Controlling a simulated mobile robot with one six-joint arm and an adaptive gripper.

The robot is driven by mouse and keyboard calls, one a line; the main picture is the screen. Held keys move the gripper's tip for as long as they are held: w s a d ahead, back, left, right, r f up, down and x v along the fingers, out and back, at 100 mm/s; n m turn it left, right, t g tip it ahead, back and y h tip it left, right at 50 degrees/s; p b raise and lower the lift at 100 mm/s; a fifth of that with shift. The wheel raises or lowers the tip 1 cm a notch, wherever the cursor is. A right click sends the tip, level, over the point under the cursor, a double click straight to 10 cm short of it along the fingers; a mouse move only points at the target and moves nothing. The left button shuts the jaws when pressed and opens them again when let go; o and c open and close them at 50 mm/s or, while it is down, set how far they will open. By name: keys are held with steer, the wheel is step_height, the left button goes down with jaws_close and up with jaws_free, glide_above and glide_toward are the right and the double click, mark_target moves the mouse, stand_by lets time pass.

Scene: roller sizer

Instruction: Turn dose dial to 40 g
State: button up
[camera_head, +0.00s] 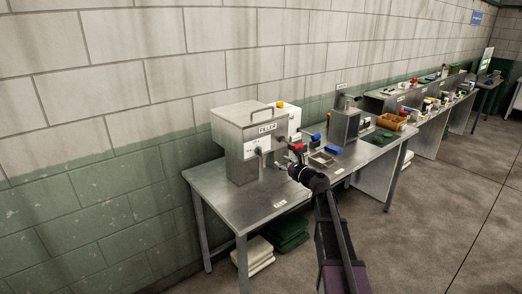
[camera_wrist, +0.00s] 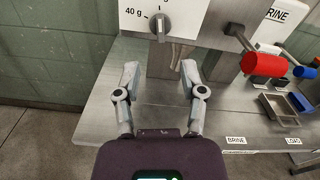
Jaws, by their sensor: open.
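The grey dose dial (camera_wrist: 160,24) sits on the white front plate of the filler (camera_head: 237,133), near the top of the wrist view. Its grip bar stands roughly upright, and a "40 g" mark (camera_wrist: 133,12) is printed to its upper left. Other marks are cut off by the picture's top edge. My gripper (camera_wrist: 160,75) is open and empty, its two fingers spread below the dial and apart from it. In the head view my arm reaches in front of the filler from the lower right, and its fingers are hard to make out.
A lever with a red end (camera_wrist: 250,64) sticks out right of the dial. Blue-ended parts (camera_wrist: 302,72) and a small metal tray (camera_wrist: 280,106) are further right. The steel table (camera_head: 232,205) is clear below the filler. Folded cloths (camera_head: 288,232) lie beneath it.

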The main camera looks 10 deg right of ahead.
mark_target(262, 149)
steer(key=x, duration=1.3)
steer(key=shift+w+a, duration=0.2)
steer(key=shift+w, duration=0.15)
jaws_close()
